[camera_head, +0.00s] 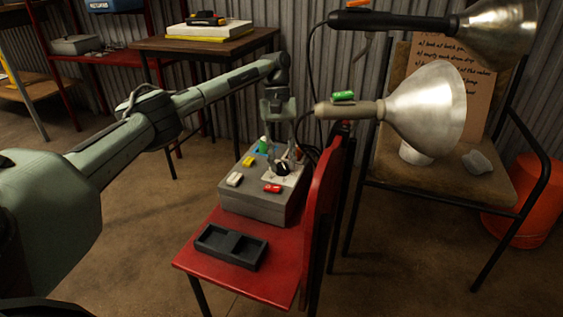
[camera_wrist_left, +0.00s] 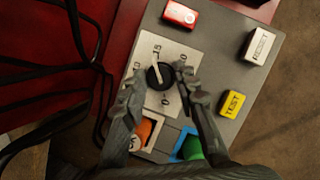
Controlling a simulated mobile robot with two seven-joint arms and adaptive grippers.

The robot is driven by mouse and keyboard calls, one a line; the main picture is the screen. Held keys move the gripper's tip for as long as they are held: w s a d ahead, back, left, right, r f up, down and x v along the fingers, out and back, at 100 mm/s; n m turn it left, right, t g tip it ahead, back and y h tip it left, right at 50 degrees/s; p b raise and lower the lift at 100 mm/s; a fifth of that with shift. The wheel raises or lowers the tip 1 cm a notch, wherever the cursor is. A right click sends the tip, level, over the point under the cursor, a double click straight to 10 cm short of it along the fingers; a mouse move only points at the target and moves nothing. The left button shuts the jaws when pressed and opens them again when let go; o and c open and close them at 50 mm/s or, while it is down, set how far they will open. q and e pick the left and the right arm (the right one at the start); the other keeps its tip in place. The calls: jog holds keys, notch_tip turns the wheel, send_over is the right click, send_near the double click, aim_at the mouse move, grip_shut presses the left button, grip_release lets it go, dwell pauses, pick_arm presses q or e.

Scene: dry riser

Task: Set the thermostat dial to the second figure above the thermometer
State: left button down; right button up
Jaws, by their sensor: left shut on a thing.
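The thermostat dial (camera_wrist_left: 160,77) is a round black knob with a pale line on it, on a light plate (camera_wrist_left: 172,52) with printed figures, among them what looks like 15 and 0. It sits on top of a grey box (camera_head: 248,206), and the dial shows small in the head view (camera_head: 282,169). My left gripper (camera_wrist_left: 160,80) reaches down with its fingers on both sides of the dial, shut on it; it also shows in the head view (camera_head: 284,158). I cannot tell which figure the line points at. I cannot make out a thermometer. My right gripper is not in view.
The box also bears a red block (camera_wrist_left: 181,14), a white RESET block (camera_wrist_left: 259,45), a yellow TEST block (camera_wrist_left: 235,103), and green and orange parts. It stands on a red chair (camera_head: 268,279) with a black tray (camera_head: 231,247). Lamps (camera_head: 425,110) and a handwritten card (camera_head: 458,85) are at right.

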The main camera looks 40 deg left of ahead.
pick_arm(q)
jog(key=shift+m+g+y, duration=0.3)
jog(key=shift+m, duration=0.6)
jog(key=c, duration=1.2)
grip_release()
jog(key=shift+o, duration=0.2)
jog(key=v, duration=0.7)
jog(key=shift+r, duration=0.2)
